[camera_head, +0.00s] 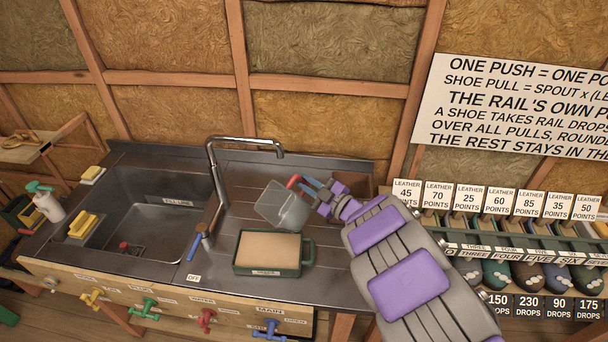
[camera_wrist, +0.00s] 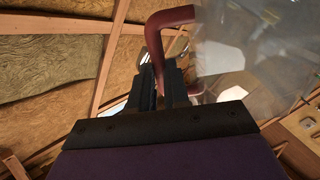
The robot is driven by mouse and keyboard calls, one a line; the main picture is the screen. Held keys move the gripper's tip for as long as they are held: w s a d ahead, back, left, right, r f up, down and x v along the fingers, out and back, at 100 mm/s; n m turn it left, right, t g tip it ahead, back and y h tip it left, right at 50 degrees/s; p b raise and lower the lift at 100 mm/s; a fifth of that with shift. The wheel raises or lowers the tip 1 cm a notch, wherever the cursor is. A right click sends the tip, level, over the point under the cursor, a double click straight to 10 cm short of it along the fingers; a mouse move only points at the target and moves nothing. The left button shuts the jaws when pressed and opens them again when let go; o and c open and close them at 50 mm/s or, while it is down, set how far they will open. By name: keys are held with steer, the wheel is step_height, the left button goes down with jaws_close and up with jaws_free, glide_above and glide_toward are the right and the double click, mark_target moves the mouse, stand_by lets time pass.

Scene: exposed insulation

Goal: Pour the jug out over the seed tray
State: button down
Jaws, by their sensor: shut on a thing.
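The jug (camera_head: 283,207) is a clear, translucent vessel with a red handle (camera_head: 293,182). It is tilted and hangs just behind and above the seed tray in the head view. The seed tray (camera_head: 290,272) is dark green with a flat tan fill and a side handle, and sits on the steel counter. My gripper (camera_head: 311,186) is shut on the jug's red handle. In the wrist view the dark fingers (camera_wrist: 166,85) close at the handle (camera_wrist: 172,16), and the clear jug (camera_wrist: 240,45) fills the upper right. I cannot tell how much is inside it, and no stream shows.
A tall curved faucet (camera_head: 216,165) stands just left of the jug. The sink (camera_head: 140,215) lies further left, with sponges and a spray bottle (camera_head: 48,203). Coloured taps (camera_head: 205,320) line the counter front. Labelled shoes (camera_head: 530,270) fill a rack at right.

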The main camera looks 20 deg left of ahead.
steer(key=f+m+p, duration=0.1)
steer(key=p, duration=0.1)
steer(key=f+m+p, duration=0.1)
steer(key=m+p, duration=0.1)
steer(key=shift+w+d+f+m+p, duration=0.2)
steer(key=shift+w+m+p, duration=0.1)
steer(key=shift+w+p, duration=0.1)
steer(key=f+m+p, duration=0.1)
steer(key=f, duration=0.1)
steer(key=s+f+m+p, duration=0.1)
steer(key=f+m+p, duration=0.1)
steer(key=shift+a+f+m+p, duration=0.15)
steer(key=shift+a+m+p, duration=0.05)
steer(key=shift+m+p, duration=0.1)
steer(key=shift+r+p, duration=0.95)
steer(key=shift+r, duration=0.45)
